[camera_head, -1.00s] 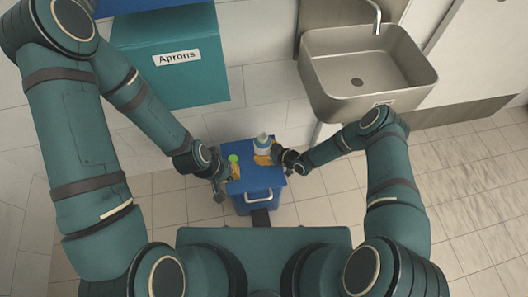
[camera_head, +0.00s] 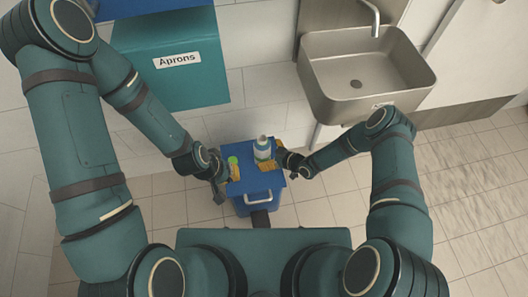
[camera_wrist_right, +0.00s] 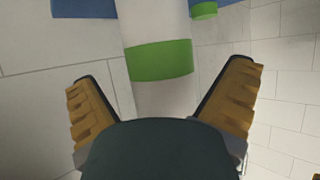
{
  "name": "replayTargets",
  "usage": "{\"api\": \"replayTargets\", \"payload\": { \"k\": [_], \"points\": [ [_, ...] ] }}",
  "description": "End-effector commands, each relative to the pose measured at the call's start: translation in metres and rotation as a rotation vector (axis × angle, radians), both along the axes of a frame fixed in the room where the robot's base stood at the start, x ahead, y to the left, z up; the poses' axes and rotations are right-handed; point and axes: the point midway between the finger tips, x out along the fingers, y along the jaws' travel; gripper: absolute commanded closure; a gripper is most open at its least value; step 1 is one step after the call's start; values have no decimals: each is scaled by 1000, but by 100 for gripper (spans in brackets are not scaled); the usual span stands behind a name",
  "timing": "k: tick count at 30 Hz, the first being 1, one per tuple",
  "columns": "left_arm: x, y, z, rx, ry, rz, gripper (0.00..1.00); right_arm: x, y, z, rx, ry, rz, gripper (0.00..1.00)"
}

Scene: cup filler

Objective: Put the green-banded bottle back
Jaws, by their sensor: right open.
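The green-banded bottle (camera_head: 262,151) is pale and stands close to upright at the far part of the blue surface (camera_head: 238,186). Its green band (camera_wrist_right: 160,60) shows large in the right wrist view. My right gripper (camera_head: 268,167) is open, its orange-padded fingers (camera_wrist_right: 162,92) apart on either side of the bottle's pale body, with gaps visible. My left gripper (camera_head: 234,171) is beside a small green-topped thing (camera_head: 232,160) at the left; its grip is too small to make out. The bottle's base is partly hidden by my right fingers.
The blue surface tops a blue box with a pale handle (camera_head: 258,197). A teal Aprons box (camera_head: 170,80) is on the wall behind left. A metal sink (camera_head: 365,80) is behind right.

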Motion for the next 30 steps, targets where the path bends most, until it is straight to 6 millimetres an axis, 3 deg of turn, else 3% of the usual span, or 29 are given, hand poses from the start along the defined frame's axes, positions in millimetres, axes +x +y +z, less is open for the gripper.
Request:
{"api": "replayTargets", "payload": {
  "k": [9, 20, 26, 30],
  "points": [
    [-3, 0, 16, -2, 7, -2, 100, -33, -50, 32, 0, 1, -3, 0],
    [-4, -1, 19, -2, 9, -3, 100, -46, -72, 51, -5, 38, -25, 0],
    [-4, -1, 19, -2, 9, -3, 100, -48, -75, 94, -41, 308, -206, 0],
    [-4, -1, 19, -2, 9, -3, 100, -74, -76, 135, -73, 576, -400, 0]
  ]
}}
